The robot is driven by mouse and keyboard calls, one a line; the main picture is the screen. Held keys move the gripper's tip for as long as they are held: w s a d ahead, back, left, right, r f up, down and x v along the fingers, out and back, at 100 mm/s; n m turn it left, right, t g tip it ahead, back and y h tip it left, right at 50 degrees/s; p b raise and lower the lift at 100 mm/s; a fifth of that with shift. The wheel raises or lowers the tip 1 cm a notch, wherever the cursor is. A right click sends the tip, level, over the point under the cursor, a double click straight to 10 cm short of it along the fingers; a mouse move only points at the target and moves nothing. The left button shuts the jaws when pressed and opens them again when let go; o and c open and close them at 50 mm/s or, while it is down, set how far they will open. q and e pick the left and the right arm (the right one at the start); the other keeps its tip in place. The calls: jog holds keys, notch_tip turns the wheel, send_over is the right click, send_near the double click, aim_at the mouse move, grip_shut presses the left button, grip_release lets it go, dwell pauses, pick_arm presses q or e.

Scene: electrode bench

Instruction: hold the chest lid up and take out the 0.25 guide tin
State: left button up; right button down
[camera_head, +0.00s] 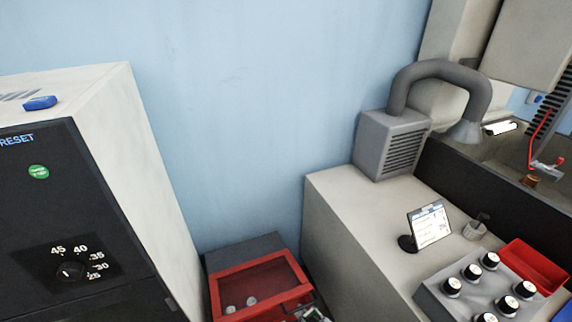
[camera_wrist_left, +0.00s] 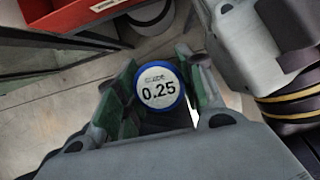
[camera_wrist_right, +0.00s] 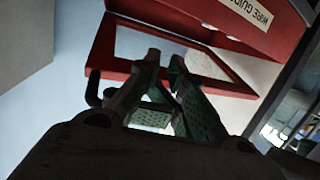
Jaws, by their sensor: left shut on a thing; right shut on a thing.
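The 0.25 guide tin (camera_wrist_left: 158,92), white-topped with a blue rim, sits between the green pads of my left gripper (camera_wrist_left: 158,68), which is shut on it. My left gripper is not seen in the head view. The chest lid (camera_head: 222,294) is a red frame with a clear window, low in the head view. It also shows in the right wrist view (camera_wrist_right: 101,48). My right gripper (camera_wrist_right: 165,58) is shut on the lid's rim; its tips cover part of it. In the head view only a bit of it (camera_head: 312,312) shows at the bottom edge.
Pale round tins (camera_head: 240,304) show through the lid window. The chest's labelled red front (camera_wrist_right: 235,14) is in the right wrist view. A black-fronted cabinet (camera_head: 75,210) stands left of the chest, a grey bench (camera_head: 345,215) right. A dark striped object (camera_wrist_left: 295,100) is beside my left gripper.

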jog(key=shift+s+f, duration=0.15)
jog(key=shift+f, duration=0.6)
jog(key=shift+s+f, duration=0.1)
jog(key=shift+f, duration=0.6)
jog(key=shift+f, duration=0.1)
jog(key=shift+s+d+f, duration=0.1)
jog(key=shift+f, duration=0.95)
jog(key=shift+s+d+f, duration=0.1)
jog(key=shift+f, duration=0.9)
jog(key=shift+f, duration=0.8)
jog(key=shift+s, duration=0.1)
jog(key=s+d, duration=0.3)
jog(key=s, duration=0.5)
jog(key=shift+s+d, duration=0.15)
jog(key=shift+d, duration=0.1)
jog(key=shift+f, duration=0.1)
